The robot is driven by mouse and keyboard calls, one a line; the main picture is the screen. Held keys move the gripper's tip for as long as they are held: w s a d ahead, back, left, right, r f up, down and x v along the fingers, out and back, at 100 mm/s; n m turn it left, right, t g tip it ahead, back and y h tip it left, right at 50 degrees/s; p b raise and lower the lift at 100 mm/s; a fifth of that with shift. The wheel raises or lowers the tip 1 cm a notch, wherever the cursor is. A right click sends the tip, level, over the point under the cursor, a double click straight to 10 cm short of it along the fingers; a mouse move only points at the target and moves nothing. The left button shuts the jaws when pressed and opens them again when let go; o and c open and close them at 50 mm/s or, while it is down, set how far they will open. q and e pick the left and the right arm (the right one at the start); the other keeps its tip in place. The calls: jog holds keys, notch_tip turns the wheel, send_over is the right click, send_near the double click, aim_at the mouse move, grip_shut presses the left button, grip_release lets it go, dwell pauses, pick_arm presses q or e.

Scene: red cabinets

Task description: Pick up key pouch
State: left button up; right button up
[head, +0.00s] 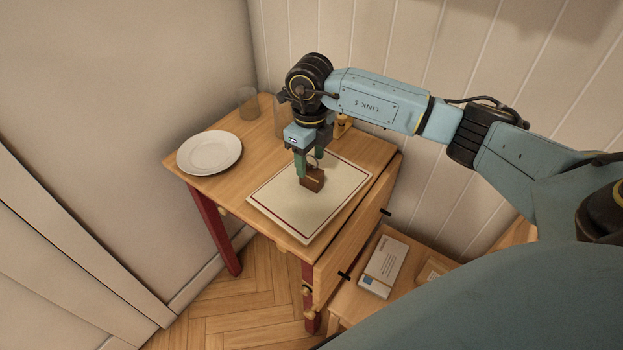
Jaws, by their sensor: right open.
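The key pouch (313,181) is a small brown block-like pouch with a ring at its top. It is on a white placemat with a dark red border (283,215) on the wooden table. My right gripper (308,167) points down over the pouch, its green fingers at the pouch's upper part. It is open. I cannot tell whether the fingers touch the pouch. My left gripper is not in view.
A white plate (209,152) lies at the table's left. A clear glass (248,102) stands at the back corner, and another glass and a yellowish object are partly hidden behind my gripper.

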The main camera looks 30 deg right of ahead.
aim_at(312, 166)
jog(key=f, duration=0.3)
jog(key=shift+s, duration=0.3)
jog(key=shift+w+f, duration=0.1)
jog(key=shift+f, duration=0.3)
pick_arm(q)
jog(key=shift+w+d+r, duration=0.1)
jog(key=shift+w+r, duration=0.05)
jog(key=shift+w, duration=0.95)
pick_arm(e)
jog(key=c, duration=1.1)
